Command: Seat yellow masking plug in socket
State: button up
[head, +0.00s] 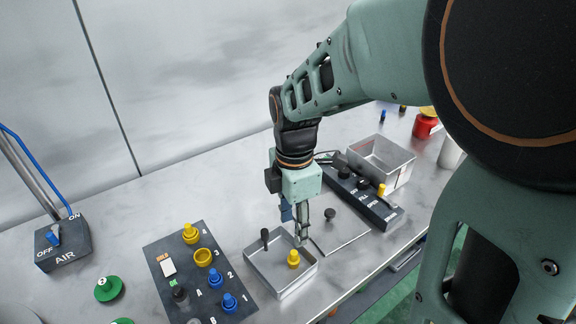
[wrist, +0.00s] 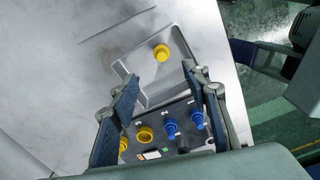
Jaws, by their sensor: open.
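A yellow plug (head: 293,259) stands in the shallow metal tray (head: 258,277). It also shows in the wrist view (wrist: 161,52), just beyond the gap between my fingertips. My gripper (head: 301,232) points down over the tray's back right side, open and empty, apart from the plug. The dark panel (head: 160,252) left of the tray has numbered places. A yellow ring-shaped socket (head: 203,257) with an open top is by the 3, also seen in the wrist view (wrist: 145,134). Another yellow plug (head: 190,233) sits by the 4. Blue plugs (head: 215,278) sit by 2 and 1.
A dark rack (head: 365,197) and a larger metal bin (head: 399,172) stand to the right. An AIR switch box (head: 62,243) is far left. The table's front edge lies close to the tray.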

aim_at(293, 252)
jog(key=shift+s+a+f, duration=0.1)
jog(key=shift+f, duration=0.2)
notch_tip(293, 252, down, 10)
jog(key=shift+f, duration=0.1)
dwell(0.3)
jog(key=c, duration=1)
jog(key=shift+c, duration=0.2)
